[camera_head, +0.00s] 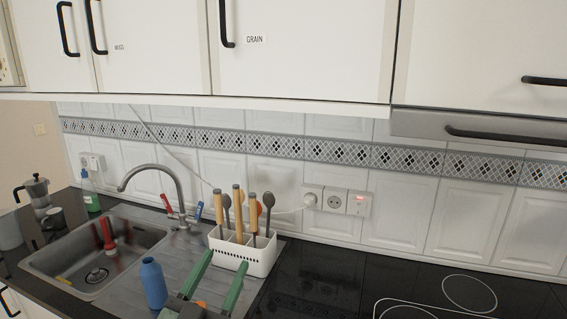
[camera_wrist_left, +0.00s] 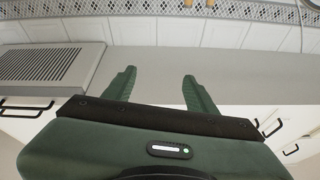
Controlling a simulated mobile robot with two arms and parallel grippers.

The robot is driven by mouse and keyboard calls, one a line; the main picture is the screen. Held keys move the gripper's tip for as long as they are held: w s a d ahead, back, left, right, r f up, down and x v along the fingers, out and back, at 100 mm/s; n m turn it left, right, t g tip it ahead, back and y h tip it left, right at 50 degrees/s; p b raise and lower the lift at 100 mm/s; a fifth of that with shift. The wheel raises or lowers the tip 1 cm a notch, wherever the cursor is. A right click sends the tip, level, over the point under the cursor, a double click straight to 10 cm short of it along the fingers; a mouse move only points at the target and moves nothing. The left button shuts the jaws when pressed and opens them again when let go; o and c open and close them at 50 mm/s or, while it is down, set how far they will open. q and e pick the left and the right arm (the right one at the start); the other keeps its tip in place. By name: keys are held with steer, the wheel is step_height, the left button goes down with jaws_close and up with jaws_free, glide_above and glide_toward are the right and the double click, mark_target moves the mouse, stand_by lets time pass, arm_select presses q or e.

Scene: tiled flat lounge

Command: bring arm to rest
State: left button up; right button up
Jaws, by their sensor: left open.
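My left gripper (camera_head: 225,258) comes in at the bottom of the head view, with its two green fingers spread apart. Nothing is between them. In the head view the fingers overlap the front of the white utensil holder; I cannot tell how far apart they are in depth. In the left wrist view the same open, empty fingers (camera_wrist_left: 159,74) point toward a pale flat surface, with white tiles beyond. My right gripper is in neither view.
A white utensil holder (camera_head: 246,262) with wooden-handled tools stands by the sink (camera_head: 70,266). A blue bottle (camera_head: 153,284) stands left of my gripper. A black hob (camera_head: 400,290) lies to the right. White cupboards (camera_head: 300,45) hang above. A moka pot (camera_head: 37,192) stands far left.

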arm_select(q)
steer(key=s+a+f+n+g+y, duration=0.3)
steer(key=a+f+y, duration=0.15)
steer(key=f, duration=0.35)
steer(key=s+a+f+n+g+y, duration=0.3)
steer(key=a+f+g+y, duration=0.15)
steer(key=f, duration=0.45)
steer(key=s+f+m+g+h, duration=0.1)
steer(key=s+f+g, duration=0.5)
steer(key=s, duration=0.5)
steer(key=s+f+m+g+h, duration=0.1)
steer(key=s+f+g, duration=0.3)
steer(key=s+f, duration=0.5)
steer(key=s+f+g, duration=0.1)
steer(key=s+f, duration=0.1)
steer(key=f, duration=1.2)
steer(key=s+f, duration=0.2)
steer(key=f, duration=1.1)
steer(key=s+a+f+m+g, duration=0.1)
steer(key=s+a+f, duration=0.2)
steer(key=s+f, duration=1.1)
steer(key=shift+s+f, duration=0.3)
steer(key=shift+s, duration=0.75)
